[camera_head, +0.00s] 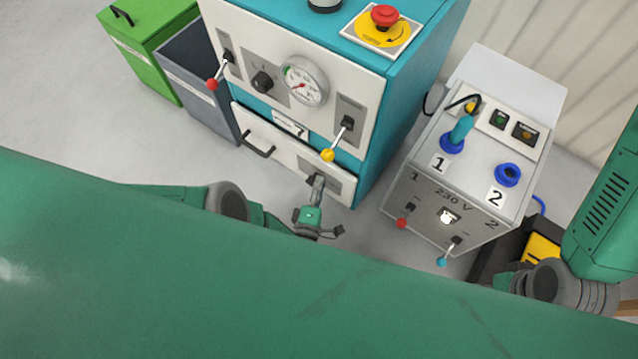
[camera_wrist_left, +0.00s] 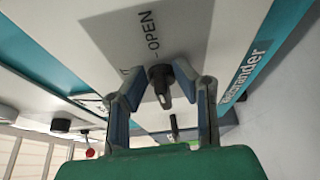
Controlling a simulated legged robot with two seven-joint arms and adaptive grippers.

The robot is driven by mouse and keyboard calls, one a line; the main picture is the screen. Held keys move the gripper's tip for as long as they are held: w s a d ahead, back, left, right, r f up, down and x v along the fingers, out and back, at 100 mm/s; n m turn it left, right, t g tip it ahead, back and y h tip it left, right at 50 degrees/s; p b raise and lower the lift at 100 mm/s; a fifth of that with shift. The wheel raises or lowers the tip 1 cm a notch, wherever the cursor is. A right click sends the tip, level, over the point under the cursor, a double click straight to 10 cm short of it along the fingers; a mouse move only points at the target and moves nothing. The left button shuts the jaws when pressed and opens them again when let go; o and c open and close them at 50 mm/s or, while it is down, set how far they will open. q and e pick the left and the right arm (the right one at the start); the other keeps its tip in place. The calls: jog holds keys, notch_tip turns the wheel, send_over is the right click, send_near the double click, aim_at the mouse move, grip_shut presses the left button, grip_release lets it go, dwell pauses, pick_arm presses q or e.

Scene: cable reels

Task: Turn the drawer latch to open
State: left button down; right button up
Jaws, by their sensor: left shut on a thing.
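The drawer (camera_head: 290,155) is the white front panel low on the teal cabinet, with a black bar handle (camera_head: 258,146). Its latch is a small black knob (camera_wrist_left: 161,82) on a grey plate with the word OPEN, seen in the left wrist view. My left gripper (camera_wrist_left: 160,74) has its fingertips on both sides of the knob and is shut on it. In the head view the left gripper (camera_head: 317,182) reaches the drawer's right part and mostly hides the latch. The drawer looks closed. My right arm shows at the right edge, but its gripper is out of view.
Above the drawer are a gauge (camera_head: 303,81), a yellow-tipped lever (camera_head: 328,155), a red-tipped lever (camera_head: 212,84) and a red emergency button (camera_head: 384,15). A grey power box (camera_head: 420,210) stands to the right. Green (camera_head: 140,35) and grey (camera_head: 195,75) bins stand left.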

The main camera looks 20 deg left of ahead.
pick_arm(q)
jog(key=shift+s+d+f+m, duration=0.1)
jog(key=shift+s+f+m, duration=0.15)
jog(key=shift+f+m, duration=0.05)
jog(key=c, duration=1.6)
grip_release()
jog(key=shift+w+r, duration=0.2)
jog(key=shift+r, duration=0.05)
jog(key=shift+r, duration=0.55)
jog(key=shift+s+r, duration=0.1)
jog(key=shift+r, duration=4.1)
